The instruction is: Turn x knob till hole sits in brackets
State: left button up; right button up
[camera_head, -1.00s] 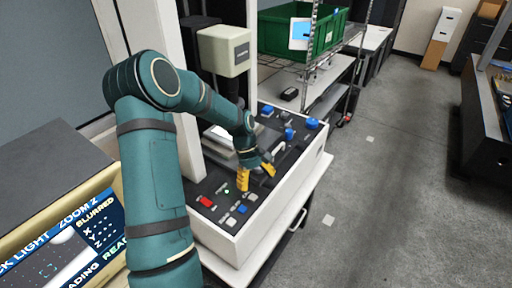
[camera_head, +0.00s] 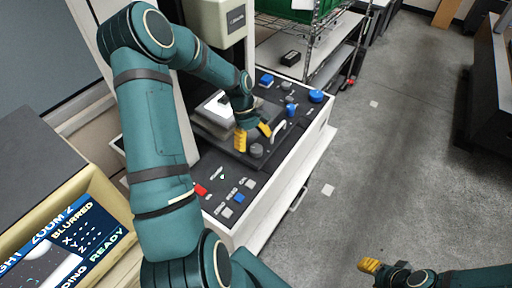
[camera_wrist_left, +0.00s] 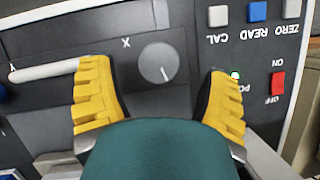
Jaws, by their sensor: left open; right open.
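The x knob (camera_wrist_left: 158,62) is a round grey dial with a white pointer line, beside a printed X in the left wrist view. In the head view the knob (camera_head: 256,150) sits on the dark panel just below my left gripper (camera_head: 252,138). In the wrist view my left gripper (camera_wrist_left: 165,100) is open, its yellow fingertips apart on either side of the knob and not closed on it. The screen (camera_head: 68,250) at lower left shows BLURRED, X Y Z and READY; hole and brackets are cut off or unclear. My right gripper (camera_head: 370,266) is at the bottom right, over the floor.
A red switch (camera_wrist_left: 277,84) and CAL, READ and ZERO buttons (camera_wrist_left: 257,12) lie near the knob. A white bar handle (camera_wrist_left: 44,72) is left of it. Blue knobs (camera_head: 315,96) stand farther back on the panel. Open floor (camera_head: 350,170) lies to the right.

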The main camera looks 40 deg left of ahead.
aim_at(256, 148)
pick_arm(q)
jog(key=shift+x, duration=1.55)
jog(key=c, duration=1.2)
